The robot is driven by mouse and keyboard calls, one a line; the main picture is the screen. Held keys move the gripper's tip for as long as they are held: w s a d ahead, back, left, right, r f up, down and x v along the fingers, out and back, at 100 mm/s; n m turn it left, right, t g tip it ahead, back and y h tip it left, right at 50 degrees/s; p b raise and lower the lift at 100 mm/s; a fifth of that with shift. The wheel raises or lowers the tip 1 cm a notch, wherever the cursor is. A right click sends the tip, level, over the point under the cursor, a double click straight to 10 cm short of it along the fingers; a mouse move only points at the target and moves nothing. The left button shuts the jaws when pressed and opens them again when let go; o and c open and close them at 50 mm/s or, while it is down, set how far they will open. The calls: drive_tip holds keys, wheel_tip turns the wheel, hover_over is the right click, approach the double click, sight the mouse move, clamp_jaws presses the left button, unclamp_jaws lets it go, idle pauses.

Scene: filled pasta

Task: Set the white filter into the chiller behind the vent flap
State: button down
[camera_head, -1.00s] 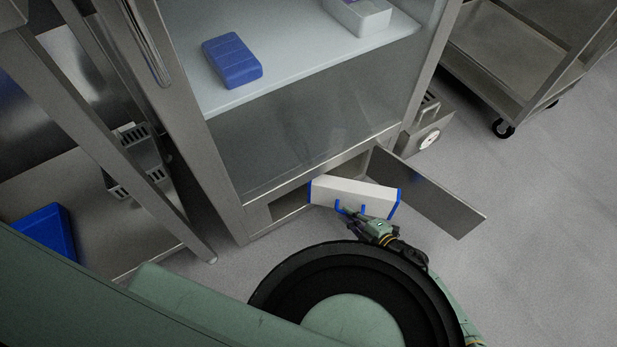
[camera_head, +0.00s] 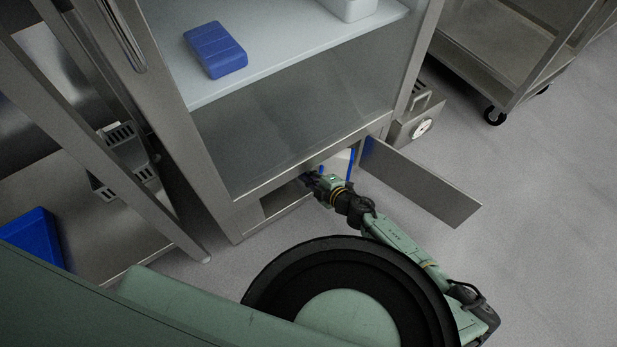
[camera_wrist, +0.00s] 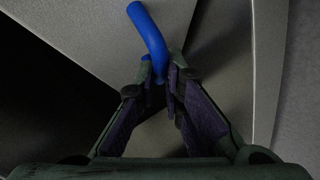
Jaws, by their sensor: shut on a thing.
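The white filter (camera_head: 339,163) with blue ends is partly inside the low opening of the steel chiller (camera_head: 228,212); its right part shows, and the rest is hidden by my gripper and the cabinet. The vent flap (camera_head: 422,186) stands swung open to the right of the opening. My gripper (camera_head: 314,180) is at the opening. In the wrist view my gripper (camera_wrist: 163,84) is shut on the filter's blue handle (camera_wrist: 150,35), near the fingertips.
A blue container (camera_head: 215,50) and a white container (camera_head: 350,5) stand on the chiller's shelf. A box with a dial (camera_head: 419,128) sits right of the chiller, and a steel cart (camera_head: 510,60) stands beyond. Floor on the right is clear.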

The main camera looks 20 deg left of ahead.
drive_tip(key=shift+f, duration=0.5)
drive_tip(key=c, duration=1.7)
unclamp_jaws()
drive_tip(key=shift+r, duration=0.1)
drive_tip(key=p+v, duration=0.2)
drive_tip(key=v, duration=1)
